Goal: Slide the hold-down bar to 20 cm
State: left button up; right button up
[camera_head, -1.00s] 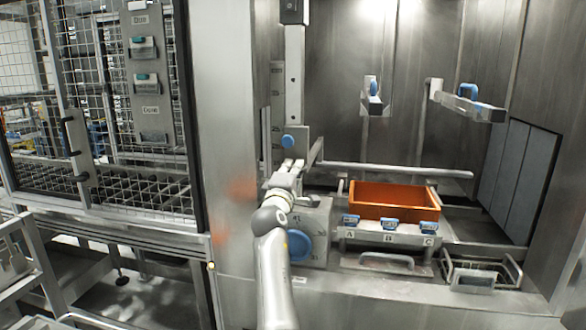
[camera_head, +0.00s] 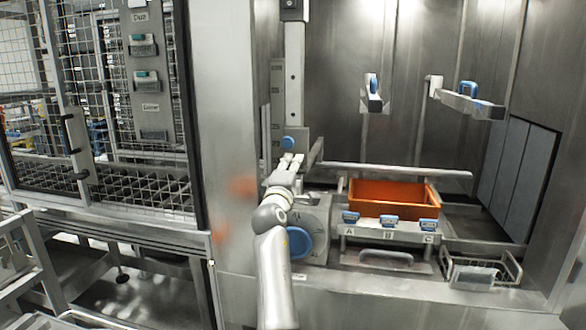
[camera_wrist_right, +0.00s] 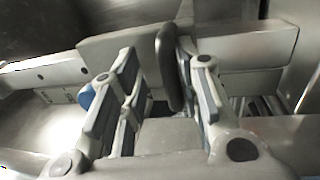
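The hold-down bar (camera_head: 400,171) runs level across the wash chamber, above the orange crate (camera_head: 392,192). Its left end meets a bracket by the upright rail (camera_head: 294,80), where a blue knob (camera_head: 288,143) sits. A scale strip (camera_head: 277,105) with small marks stands left of the rail; I cannot read the bar's height exactly. My right gripper (camera_head: 291,161) is just below the blue knob. In the right wrist view its fingers (camera_wrist_right: 160,92) are apart, with a dark grip (camera_wrist_right: 167,66) showing between them; contact is unclear. The blue knob (camera_wrist_right: 86,97) shows left of the fingers. My left gripper is out of view.
Blue clips (camera_head: 389,220) marked A, B and C line the ledge before the crate. A blue round knob (camera_head: 298,243) is beside my right arm. Two arms with blue handles (camera_head: 468,90) project from the back wall. A wire basket (camera_head: 480,270) stands front right.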

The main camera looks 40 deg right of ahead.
jog(key=shift+a+f, duration=0.25)
jog(key=shift+f, duration=0.35)
jog(key=shift+f+p+v, duration=0.75)
jog(key=shift+p+v, duration=0.65)
jog(key=shift+v, duration=3.6)
pick_arm(q)
jog(key=shift+w+d+r+p, duration=0.1)
jog(key=shift+r+p, duration=0.65)
jog(key=shift+r, duration=0.7)
jog(key=shift+w+r+p, duration=0.1)
jog(key=shift+r+p, duration=0.6)
jog(key=shift+r, duration=0.7)
pick_arm(e)
jog(key=x, duration=1)
jog(key=shift+w+d, duration=0.2)
jog(key=shift+d, duration=0.15)
jog(key=shift+f, duration=0.1)
grip_shut()
